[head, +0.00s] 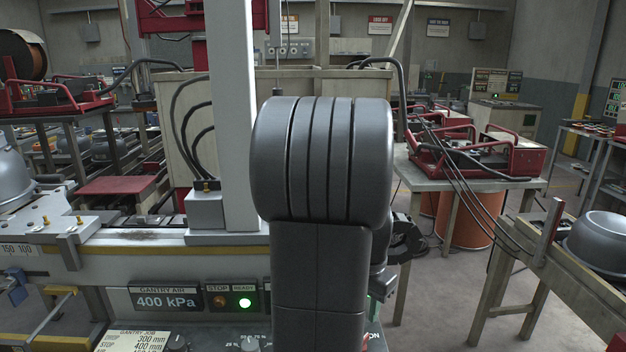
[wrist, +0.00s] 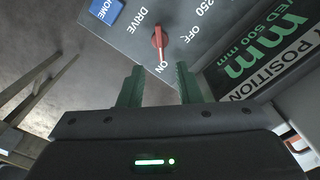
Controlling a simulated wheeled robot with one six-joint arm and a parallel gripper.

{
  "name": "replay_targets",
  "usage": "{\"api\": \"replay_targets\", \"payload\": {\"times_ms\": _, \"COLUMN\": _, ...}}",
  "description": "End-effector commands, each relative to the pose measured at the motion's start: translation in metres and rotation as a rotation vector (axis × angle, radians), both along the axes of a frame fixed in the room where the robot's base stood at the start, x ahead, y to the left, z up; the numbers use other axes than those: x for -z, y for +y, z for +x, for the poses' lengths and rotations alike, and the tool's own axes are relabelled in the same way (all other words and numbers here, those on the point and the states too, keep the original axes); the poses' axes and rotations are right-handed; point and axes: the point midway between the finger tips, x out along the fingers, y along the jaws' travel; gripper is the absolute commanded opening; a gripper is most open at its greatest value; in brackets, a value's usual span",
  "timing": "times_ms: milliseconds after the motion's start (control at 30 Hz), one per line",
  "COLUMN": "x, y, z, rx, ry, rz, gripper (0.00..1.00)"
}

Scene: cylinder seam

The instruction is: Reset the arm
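My gripper (wrist: 158,86) shows in the wrist view with two green fingers spread apart and nothing between them. A red rotary knob (wrist: 158,42) on a grey control panel (wrist: 120,42) lies just beyond the fingertips, roughly centred between them. The knob is near the words DRIVE, OFF and ON, and one end of it lies by ON. I see no contact between the fingers and the knob. In the head view my dark grey arm stands upright in the middle and hides much of the scene behind it; a small green part (head: 385,284) shows at its lower right.
A blue HOME button (wrist: 106,10) is on the same panel. In the head view, a pressure display (head: 166,301) reads 400 kPa beside a lit green READY lamp (head: 245,303). A bench (head: 560,262) with a metal dome (head: 598,238) stands at right. Floor shows between the benches.

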Motion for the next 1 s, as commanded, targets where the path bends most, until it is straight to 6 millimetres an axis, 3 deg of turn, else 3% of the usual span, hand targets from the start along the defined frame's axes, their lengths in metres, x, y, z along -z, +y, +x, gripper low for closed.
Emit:
{"api": "replay_targets", "payload": {"times_ms": 300, "x": 0.064, "y": 0.0, "z": -0.001, "rx": 0.0, "ry": 0.006, "rz": 0.001, "gripper": 0.31}}
{"api": "replay_targets", "payload": {"times_ms": 500, "x": 0.087, "y": 0.0, "z": -0.001, "rx": -0.001, "ry": 0.003, "rz": 0.0, "gripper": 0.31}}
{"api": "replay_targets", "payload": {"times_ms": 1000, "x": 0.094, "y": 0.0, "z": 0.0, "rx": -0.011, "ry": 0.0, "rz": 0.0, "gripper": 0.31}}
